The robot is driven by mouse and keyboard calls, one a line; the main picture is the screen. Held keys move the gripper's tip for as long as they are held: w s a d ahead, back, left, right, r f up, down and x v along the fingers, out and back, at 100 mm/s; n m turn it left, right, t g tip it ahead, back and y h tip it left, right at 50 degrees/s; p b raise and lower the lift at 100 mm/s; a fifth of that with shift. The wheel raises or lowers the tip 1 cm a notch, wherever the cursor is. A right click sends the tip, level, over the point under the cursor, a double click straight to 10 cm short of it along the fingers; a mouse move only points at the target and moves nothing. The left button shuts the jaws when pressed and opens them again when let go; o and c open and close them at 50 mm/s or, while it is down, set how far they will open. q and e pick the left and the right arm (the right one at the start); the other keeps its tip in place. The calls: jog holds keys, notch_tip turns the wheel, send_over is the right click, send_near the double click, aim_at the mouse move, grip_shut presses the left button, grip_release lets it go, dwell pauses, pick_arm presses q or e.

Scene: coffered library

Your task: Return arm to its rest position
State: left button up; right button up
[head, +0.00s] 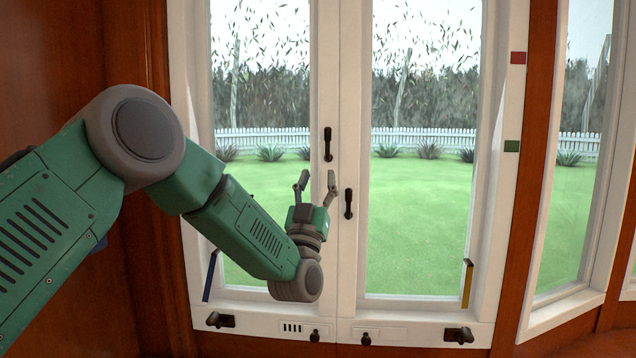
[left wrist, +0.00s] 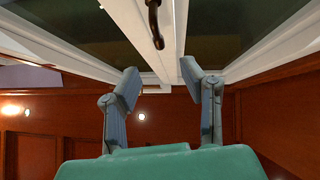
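My left arm comes in from the left of the head view, green with grey joints, bent at the elbow and reaching toward the white double window. My left gripper (head: 317,183) points upward in front of the window's middle, just below the upper black handle (head: 328,145) and left of the lower black handle (head: 348,204). Its two fingers are spread with nothing between them. In the left wrist view the open fingers (left wrist: 158,80) show against the window frame, and a dark handle (left wrist: 154,22) lies beyond them. My right gripper is in neither view.
The white window frame (head: 345,260) stands close in front of the left arm. Black latches (head: 220,320) and small knobs (head: 315,336) sit along its bottom. Brown wood panelling (head: 70,60) is at the left, near the arm. Another window (head: 575,200) stands at the right.

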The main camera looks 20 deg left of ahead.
pick_arm(q)
jog(key=shift+s+f, duration=0.1)
dwell(0.3)
